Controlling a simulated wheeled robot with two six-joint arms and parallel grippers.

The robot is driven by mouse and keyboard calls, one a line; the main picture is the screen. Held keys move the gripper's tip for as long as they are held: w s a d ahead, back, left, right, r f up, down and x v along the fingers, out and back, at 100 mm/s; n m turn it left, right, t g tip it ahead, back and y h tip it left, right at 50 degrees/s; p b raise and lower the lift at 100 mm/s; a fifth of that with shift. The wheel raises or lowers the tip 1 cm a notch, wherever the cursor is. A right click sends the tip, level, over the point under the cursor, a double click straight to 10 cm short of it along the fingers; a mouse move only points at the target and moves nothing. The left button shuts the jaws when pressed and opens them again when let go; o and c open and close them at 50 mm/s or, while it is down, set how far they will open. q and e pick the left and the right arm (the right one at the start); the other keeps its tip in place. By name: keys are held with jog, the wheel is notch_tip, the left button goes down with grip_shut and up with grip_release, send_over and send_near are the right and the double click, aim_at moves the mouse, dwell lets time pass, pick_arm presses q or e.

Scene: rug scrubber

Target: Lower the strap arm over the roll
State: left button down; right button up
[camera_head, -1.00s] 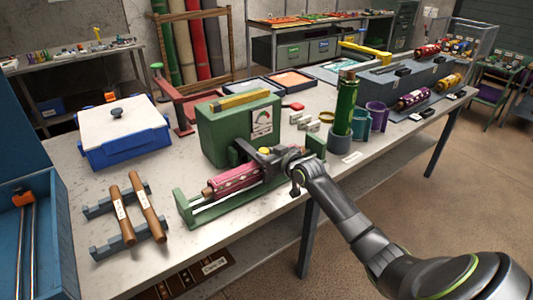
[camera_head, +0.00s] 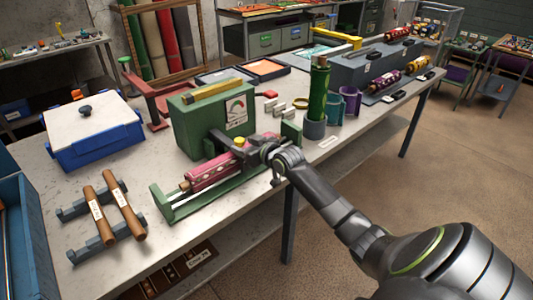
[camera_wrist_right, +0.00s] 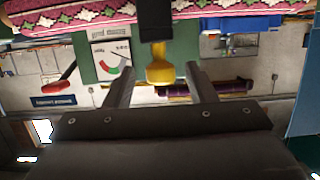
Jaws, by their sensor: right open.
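The patterned pink roll (camera_head: 212,170) lies in a green cradle (camera_head: 165,205) in front of the green machine (camera_head: 195,125). The dark strap arm (camera_head: 227,143) with its yellow knob (camera_head: 240,142) is by the roll's right end; I cannot tell whether it touches the roll. My right gripper (camera_head: 258,150) is at the strap arm. In the right wrist view, its open fingers (camera_wrist_right: 160,84) stand on both sides of the yellow knob (camera_wrist_right: 159,66), with a gap each side. The dark strap arm (camera_wrist_right: 155,20) crosses the roll (camera_wrist_right: 75,18) there. My left gripper is out of view.
A blue box with a white lid (camera_head: 93,130) and brown rollers on a rack (camera_head: 122,210) stand to the left. The table's front edge is close to my right arm.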

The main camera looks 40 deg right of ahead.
jog(key=v, duration=1.6)
jog(key=shift+s, duration=0.15)
jog(key=s+d+f+m+g+h, duration=0.15)
jog(key=d+f, duration=0.25)
jog(key=f, duration=0.6)
jog(key=s+d+f+m+g+h, duration=0.1)
jog(key=d+f+h, duration=0.1)
jog(key=d+f, duration=0.5)
jog(key=s+a+f+g, duration=0.1)
jog(key=s+f+g, duration=0.1)
jog(key=s+f, duration=0.5)
jog(key=s+a+f+g, duration=0.1)
jog(key=s+f+g, duration=0.1)
jog(key=f, duration=1)
jog(key=s+a+f+g, duration=0.3)
jog(key=s+a+f, duration=0.2)
jog(key=s+f, duration=0.8)
jog(key=s+a+f+g, duration=0.2)
jog(key=s+a+f, duration=0.3)
jog(key=s+a, duration=0.2)
jog(key=s+a+f+n+g+y, duration=0.1)
jog(key=s+a+f, duration=0.4)
jog(key=s, duration=0.7)
jog(key=shift+a+g, duration=0.45)
jog(key=shift+a, duration=0.45)
